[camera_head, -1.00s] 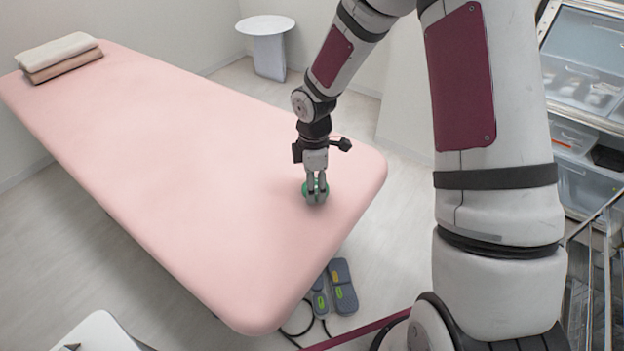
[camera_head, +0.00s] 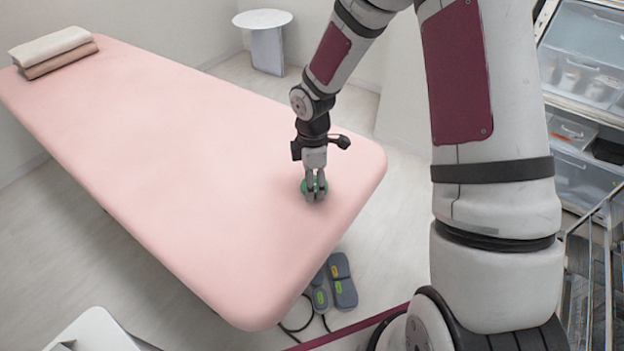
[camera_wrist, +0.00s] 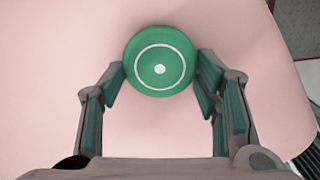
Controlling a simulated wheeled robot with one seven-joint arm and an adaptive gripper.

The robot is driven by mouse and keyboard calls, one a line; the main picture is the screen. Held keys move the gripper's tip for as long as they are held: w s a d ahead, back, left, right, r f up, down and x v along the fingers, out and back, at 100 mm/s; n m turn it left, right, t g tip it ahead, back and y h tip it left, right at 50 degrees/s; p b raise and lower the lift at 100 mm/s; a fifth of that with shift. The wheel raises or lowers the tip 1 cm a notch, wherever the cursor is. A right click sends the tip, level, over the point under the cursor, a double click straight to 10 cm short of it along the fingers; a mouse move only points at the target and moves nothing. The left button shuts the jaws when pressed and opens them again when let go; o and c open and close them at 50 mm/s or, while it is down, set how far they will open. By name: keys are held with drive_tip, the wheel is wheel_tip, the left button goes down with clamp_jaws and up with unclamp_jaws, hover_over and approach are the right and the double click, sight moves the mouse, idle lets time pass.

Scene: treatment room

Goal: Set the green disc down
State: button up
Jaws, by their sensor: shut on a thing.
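The green disc (camera_wrist: 159,61) has a white ring and a white dot on its face. It is between the two fingers of my gripper (camera_wrist: 161,66) in the wrist view, with the fingers shut on its left and right sides. In the head view, my gripper (camera_head: 316,190) points down near the right end of the pink treatment bed (camera_head: 190,150), and green parts of the disc (camera_head: 307,187) show around the fingers. The disc is at or very close to the bed surface; I cannot tell whether it touches.
Folded towels (camera_head: 54,50) lie at the bed's far left. A round white side table (camera_head: 263,20) stands behind. A foot pedal (camera_head: 340,280) is on the floor below the near edge. Clear drawers (camera_head: 585,75) stand at the right. Most of the bed is bare.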

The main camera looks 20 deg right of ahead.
drive_tip(key=shift+f, duration=0.2)
drive_tip(key=o, duration=1.2)
drive_tip(key=shift+o, duration=0.2)
wheel_tip(320, 180, up, 12)
